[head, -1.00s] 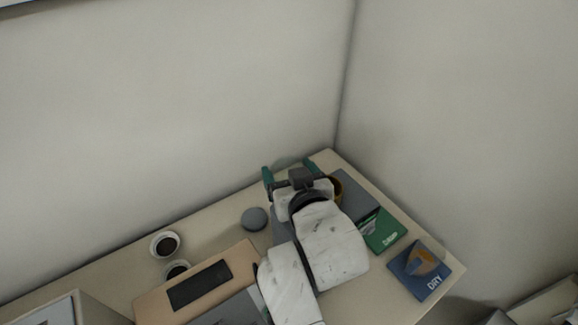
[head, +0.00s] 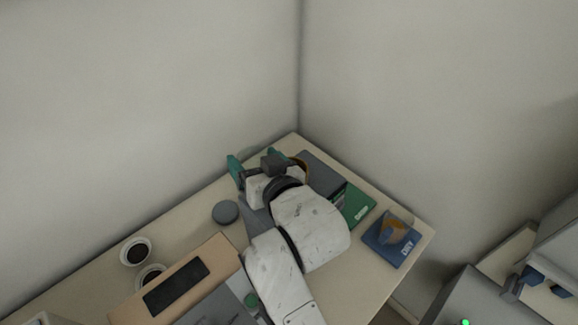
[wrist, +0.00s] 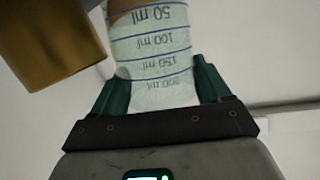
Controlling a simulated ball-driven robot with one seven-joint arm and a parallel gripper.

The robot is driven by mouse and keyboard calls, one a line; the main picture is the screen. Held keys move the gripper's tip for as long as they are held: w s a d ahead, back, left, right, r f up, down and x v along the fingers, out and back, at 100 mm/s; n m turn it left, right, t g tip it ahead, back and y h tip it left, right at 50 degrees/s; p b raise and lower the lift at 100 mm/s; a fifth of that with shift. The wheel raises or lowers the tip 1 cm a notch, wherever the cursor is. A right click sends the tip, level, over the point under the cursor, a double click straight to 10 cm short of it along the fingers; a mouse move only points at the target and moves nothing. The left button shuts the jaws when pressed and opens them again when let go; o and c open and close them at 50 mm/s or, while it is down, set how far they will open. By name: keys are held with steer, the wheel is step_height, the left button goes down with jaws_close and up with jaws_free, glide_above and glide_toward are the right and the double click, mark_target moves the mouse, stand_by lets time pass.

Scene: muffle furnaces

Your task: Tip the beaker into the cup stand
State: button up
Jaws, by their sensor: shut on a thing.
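My gripper (wrist: 155,95) is shut on a clear beaker (wrist: 152,62) with blue volume marks, held between its teal fingers in the wrist view. A brown patch shows at the beaker's top in that view; I cannot tell whether it lies in or behind the beaker. In the head view, my gripper (head: 257,165) is over the far corner of the table, and the beaker is mostly hidden there. A gold-brown round holder, perhaps the cup stand (head: 303,163), shows partly behind my gripper. A gold-brown body (wrist: 50,40) stands close beside the beaker in the wrist view, apparently the same holder.
A grey box (head: 322,173) and green mat (head: 358,208) lie right of my arm. A blue DRY mat (head: 385,249) bears an orange-brown object (head: 392,230). Walls border the corner.

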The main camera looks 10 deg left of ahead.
stand_by(0.4)
steer(key=shift+w+d+r+m, duration=0.1)
steer(key=shift+r+m, duration=0.05)
steer(key=shift+m, duration=0.15)
steer(key=shift+w+d+r+m+y, duration=0.1)
steer(key=shift+d+r+m+y, duration=0.2)
steer(key=shift+m+y, duration=0.35)
stand_by(1.1)
steer(key=shift+r+m, duration=0.1)
steer(key=shift+m, duration=0.25)
steer(key=shift+r+m, duration=0.2)
steer(key=shift+m, duration=0.2)
stand_by(0.5)
steer(key=shift+r+y, duration=0.1)
steer(key=shift+y, duration=0.15)
steer(key=shift+d+r+m+p, duration=0.15)
steer(key=shift+m+p, duration=0.15)
steer(key=shift+m, duration=0.4)
steer(key=shift+r+t+y, duration=0.1)
steer(key=shift+t+y, duration=0.2)
